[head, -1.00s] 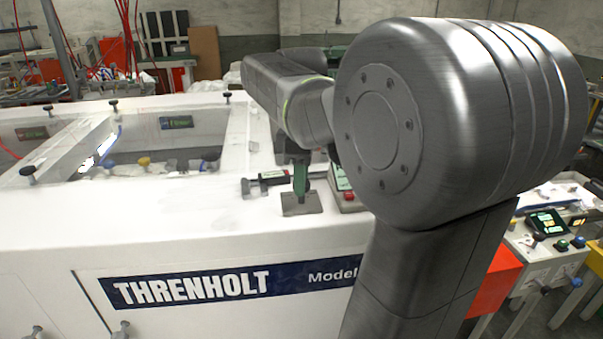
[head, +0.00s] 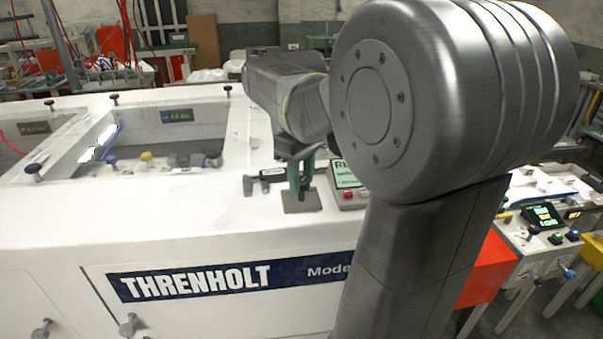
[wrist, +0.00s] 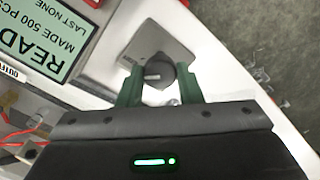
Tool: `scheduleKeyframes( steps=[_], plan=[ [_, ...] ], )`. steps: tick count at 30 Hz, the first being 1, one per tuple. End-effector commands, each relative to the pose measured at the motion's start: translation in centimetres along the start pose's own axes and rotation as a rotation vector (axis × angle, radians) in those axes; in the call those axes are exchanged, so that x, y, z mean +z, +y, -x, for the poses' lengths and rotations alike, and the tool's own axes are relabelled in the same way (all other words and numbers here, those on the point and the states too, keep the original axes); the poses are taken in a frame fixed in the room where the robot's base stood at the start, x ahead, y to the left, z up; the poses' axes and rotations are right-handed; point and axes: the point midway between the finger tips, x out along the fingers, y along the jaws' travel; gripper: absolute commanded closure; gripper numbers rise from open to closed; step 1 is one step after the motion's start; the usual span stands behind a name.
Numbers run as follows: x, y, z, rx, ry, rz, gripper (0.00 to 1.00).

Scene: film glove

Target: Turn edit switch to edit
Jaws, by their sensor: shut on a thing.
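The edit switch is a dark round knob (wrist: 158,74) with a pale pointer line, on a grey square plate (wrist: 160,45). The plate (head: 301,201) also shows in the head view on the white machine top, near its front edge. My gripper (wrist: 159,84) has its two green fingers on either side of the knob and is shut on it. The pointer line lies roughly across from finger to finger in the wrist view. In the head view, my gripper (head: 301,186) points down at the plate and hides the knob. No switch labels are readable.
A display box (head: 347,180) with red buttons stands close to the right of the switch; its screen (wrist: 42,43) shows in the wrist view. Open machine bays (head: 175,130) are at left.

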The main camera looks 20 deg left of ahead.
Motion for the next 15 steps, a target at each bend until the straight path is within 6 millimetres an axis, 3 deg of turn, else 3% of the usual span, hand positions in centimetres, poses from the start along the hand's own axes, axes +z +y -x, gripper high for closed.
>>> scheduleKeyframes(
  steps=[10,11,13,15],
  plan=[
    [-0.03,0.03,0.07,0.001,0.002,-0.003,0.91],
    [-0.04,0.03,0.07,0.001,0.002,-0.003,0.62],
    [-0.03,0.03,0.06,0.001,0.002,-0.003,0.48],
    [-0.03,0.02,0.05,0.001,0.002,-0.002,0.46]
  ],
)
